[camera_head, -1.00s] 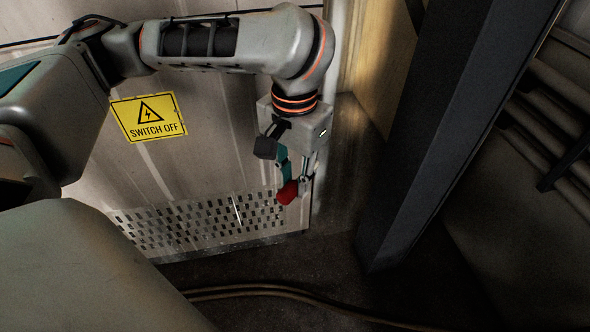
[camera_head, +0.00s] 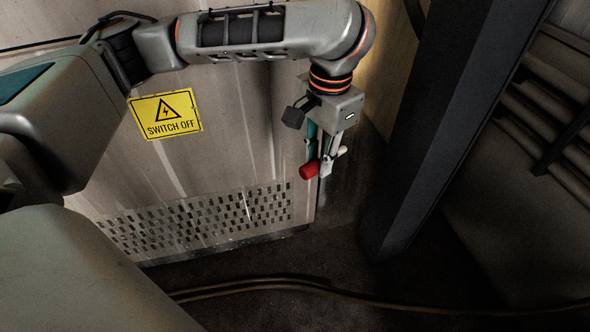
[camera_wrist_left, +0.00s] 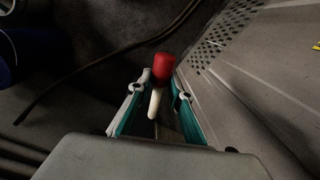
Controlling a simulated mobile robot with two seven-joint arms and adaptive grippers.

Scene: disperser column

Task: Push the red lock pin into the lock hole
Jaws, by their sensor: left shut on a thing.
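The red lock pin (camera_head: 310,169) has a red head and a pale shaft. My left gripper (camera_head: 320,160) is shut on it and holds it in the air in front of the panel's right edge. In the left wrist view the red head (camera_wrist_left: 164,65) points away from the camera. The pale shaft (camera_wrist_left: 155,103) lies between the two teal fingers of the left gripper (camera_wrist_left: 158,90). The lock hole cannot be made out in any view. My right gripper is not in view.
A grey panel (camera_head: 230,120) with a yellow "SWITCH OFF" sign (camera_head: 166,113) and a perforated lower part stands behind the arm. A dark post (camera_head: 450,100) rises to the right. A cable (camera_head: 300,284) runs across the dark floor. A blue round object (camera_wrist_left: 8,60) shows at the left in the wrist view.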

